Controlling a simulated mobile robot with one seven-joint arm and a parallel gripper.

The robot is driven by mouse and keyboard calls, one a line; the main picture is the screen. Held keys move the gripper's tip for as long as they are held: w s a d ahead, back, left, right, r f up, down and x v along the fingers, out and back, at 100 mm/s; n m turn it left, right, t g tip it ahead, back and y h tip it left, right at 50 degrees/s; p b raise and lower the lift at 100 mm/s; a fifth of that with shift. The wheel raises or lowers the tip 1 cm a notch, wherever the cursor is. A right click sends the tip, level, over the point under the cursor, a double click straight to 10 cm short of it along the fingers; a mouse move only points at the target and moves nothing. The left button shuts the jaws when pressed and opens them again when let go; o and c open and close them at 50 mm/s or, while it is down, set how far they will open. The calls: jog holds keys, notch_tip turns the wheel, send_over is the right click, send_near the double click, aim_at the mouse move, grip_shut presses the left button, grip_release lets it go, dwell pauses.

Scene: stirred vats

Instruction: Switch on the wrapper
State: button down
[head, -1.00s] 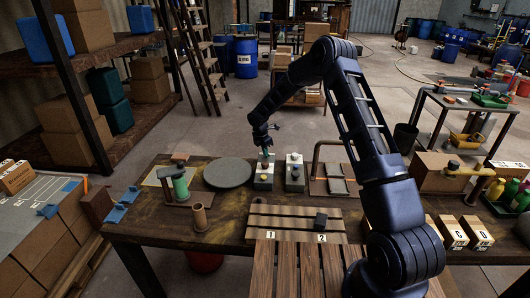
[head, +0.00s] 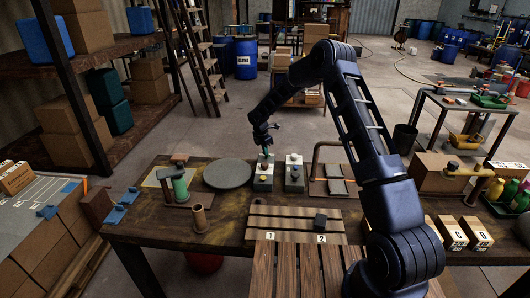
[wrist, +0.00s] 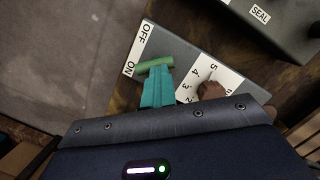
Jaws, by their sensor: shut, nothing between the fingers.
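A grey control box (head: 263,178) with a white top plate stands on the dark table, beside a round grey turntable (head: 228,173). In the wrist view the box (wrist: 180,48) has OFF and ON labels, a green switch handle (wrist: 154,65) and a brown knob (wrist: 211,90) on a numbered scale. The handle's left end lies near the ON label. My gripper (head: 266,153) is over this box, its teal fingers (wrist: 157,88) shut and empty. The fingertips are right at the handle; I cannot tell if they touch it. Whether this box belongs to the wrapper is not labelled in view.
A second grey box (head: 294,176) stands close on the right; a box labelled SEAL (wrist: 275,22) shows in the wrist view. A bent pipe stand (head: 318,160) is farther right. A slatted board (head: 290,210) lies in front.

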jog(key=shift+d+f, duration=0.15)
jog(key=s+a+r, duration=0.2)
jog(key=shift+s+a+r, duration=0.1)
jog(key=shift+a+r, duration=0.15)
jog(key=shift+a, duration=0.15)
notch_tip(320, 180, up, 10)
jog(key=s+a, duration=0.1)
jog(key=shift+s+a, duration=0.15)
jog(key=shift+a, duration=0.1)
